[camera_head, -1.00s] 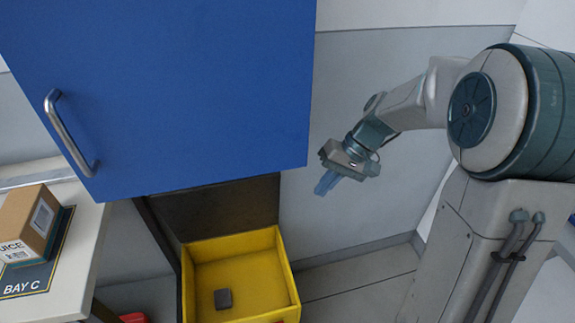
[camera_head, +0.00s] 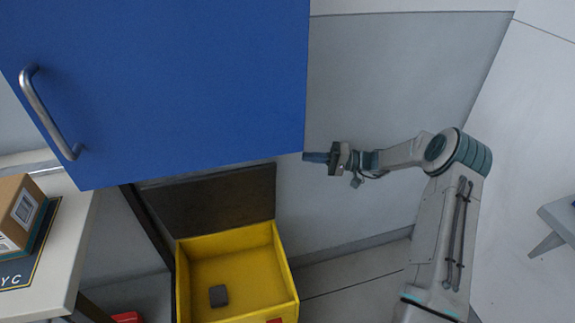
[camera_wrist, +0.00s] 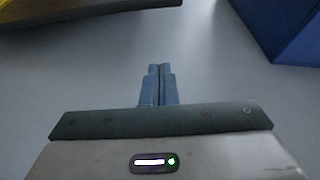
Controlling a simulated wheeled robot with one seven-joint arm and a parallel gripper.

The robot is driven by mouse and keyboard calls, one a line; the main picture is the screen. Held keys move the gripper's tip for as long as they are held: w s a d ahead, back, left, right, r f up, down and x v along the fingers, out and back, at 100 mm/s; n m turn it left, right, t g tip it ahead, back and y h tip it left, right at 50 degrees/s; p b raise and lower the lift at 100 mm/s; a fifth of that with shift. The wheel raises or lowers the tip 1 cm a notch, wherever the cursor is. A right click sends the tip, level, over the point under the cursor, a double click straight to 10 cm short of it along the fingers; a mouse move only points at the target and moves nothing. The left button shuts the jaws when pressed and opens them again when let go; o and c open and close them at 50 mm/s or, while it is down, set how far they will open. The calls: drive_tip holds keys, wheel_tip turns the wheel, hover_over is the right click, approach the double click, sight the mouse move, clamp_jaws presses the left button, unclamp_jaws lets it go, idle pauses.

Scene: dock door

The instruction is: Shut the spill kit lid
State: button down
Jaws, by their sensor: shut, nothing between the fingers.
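The spill kit is a yellow open-topped box (camera_head: 287,275) low in the head view, with a small dark grey block (camera_head: 219,295) inside. Its dark lid (camera_head: 215,200) stands raised at the back of the box, partly behind the blue door. My gripper (camera_head: 306,157) is shut and empty. It points left, near the blue door's lower right corner, above and right of the lid's top edge. It touches neither lid nor box as far as I can see. In the wrist view, the shut fingers (camera_wrist: 158,82) face the grey wall, with the lid's dark edge (camera_wrist: 100,10) at top left.
A blue door with a metal handle (camera_head: 50,115) hangs over the upper left; its corner shows in the wrist view (camera_wrist: 290,35). A bench (camera_head: 70,235) with a cardboard box (camera_head: 22,215) is at left. Pale grey wall (camera_head: 390,80) lies behind my arm.

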drive_tip(key=s+a+p, duration=0.2)
drive_tip(key=s+a, duration=0.1)
drive_tip(key=a, duration=0.5)
drive_tip(key=shift+s+a, duration=0.25)
drive_tip(key=shift+a, duration=0.05)
drive_tip(key=shift+f, duration=0.1)
